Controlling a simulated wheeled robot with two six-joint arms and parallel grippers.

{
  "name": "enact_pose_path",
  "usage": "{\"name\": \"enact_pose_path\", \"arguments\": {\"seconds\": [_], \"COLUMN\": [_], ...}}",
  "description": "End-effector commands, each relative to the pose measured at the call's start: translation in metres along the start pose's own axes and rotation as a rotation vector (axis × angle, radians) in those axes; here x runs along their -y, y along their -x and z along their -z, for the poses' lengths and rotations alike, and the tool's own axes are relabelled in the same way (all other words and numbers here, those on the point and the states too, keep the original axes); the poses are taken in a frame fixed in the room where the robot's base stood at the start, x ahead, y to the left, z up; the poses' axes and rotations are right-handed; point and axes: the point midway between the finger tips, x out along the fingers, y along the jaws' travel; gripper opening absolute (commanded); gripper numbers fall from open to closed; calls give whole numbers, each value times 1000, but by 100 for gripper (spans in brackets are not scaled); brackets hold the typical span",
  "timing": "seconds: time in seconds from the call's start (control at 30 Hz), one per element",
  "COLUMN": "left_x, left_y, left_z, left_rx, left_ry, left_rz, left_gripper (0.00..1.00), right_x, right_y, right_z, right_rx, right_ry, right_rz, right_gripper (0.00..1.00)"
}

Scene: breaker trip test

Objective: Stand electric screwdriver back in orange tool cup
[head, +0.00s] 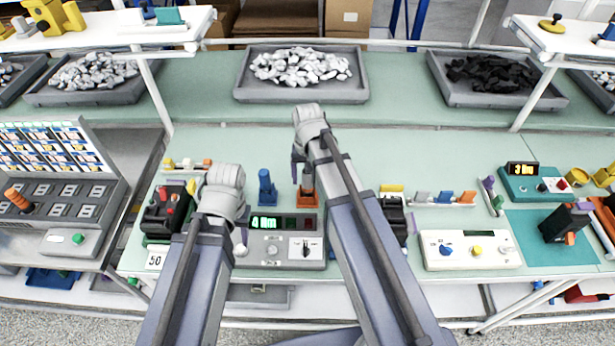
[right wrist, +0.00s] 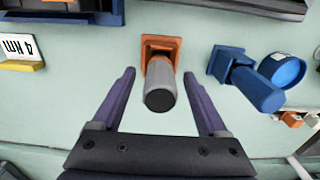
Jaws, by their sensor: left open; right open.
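The orange tool cup (head: 307,198) stands on the green bench behind the tester; it also shows in the right wrist view (right wrist: 162,43). A grey cylindrical tool with a black end, seemingly the electric screwdriver (right wrist: 160,82), stands in the cup in the right wrist view. My right gripper (head: 302,168) is above the cup, and its open purple fingers (right wrist: 163,88) lie one on each side of the tool, apart from it. In the head view my right arm hides most of the tool. My left gripper (head: 239,236) is low at the tester's left end, its fingers mostly hidden by my arm.
A blue holder with a blue tool (head: 266,188) stands just left of the orange cup. The tester (head: 280,250) with a green display is in front. A black breaker (head: 165,212) is left and a white control box (head: 470,251) right. Grey trays (head: 300,97) stand behind.

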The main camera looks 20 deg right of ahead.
Motion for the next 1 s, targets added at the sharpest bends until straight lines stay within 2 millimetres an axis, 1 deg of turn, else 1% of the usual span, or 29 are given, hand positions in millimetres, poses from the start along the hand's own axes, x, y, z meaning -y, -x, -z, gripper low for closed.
{"name": "enact_pose_path", "arguments": {"seconds": [0.03,0.27,0.5,0.6,0.7,1.0], "left_x": [1,3,6,7,7,7], "left_y": [6,32,64,72,75,74], "left_z": [0,-2,-4,-4,-4,-4], "left_rx": [0,0,0,0,0,0], "left_ry": [0,-1,-2,-2,-2,-2], "left_rz": [0,0,0,0,0,0], "left_gripper": [45,45,45,45,45,45], "right_x": [0,0,0,0,0,0], "right_y": [6,32,64,72,75,74], "right_z": [0,0,0,0,0,0], "right_rx": [0,0,0,0,0,0], "right_ry": [0,0,0,0,0,0], "right_rz": [0,0,0,0,0,0], "right_gripper": [76,76,76,76,76,76]}}
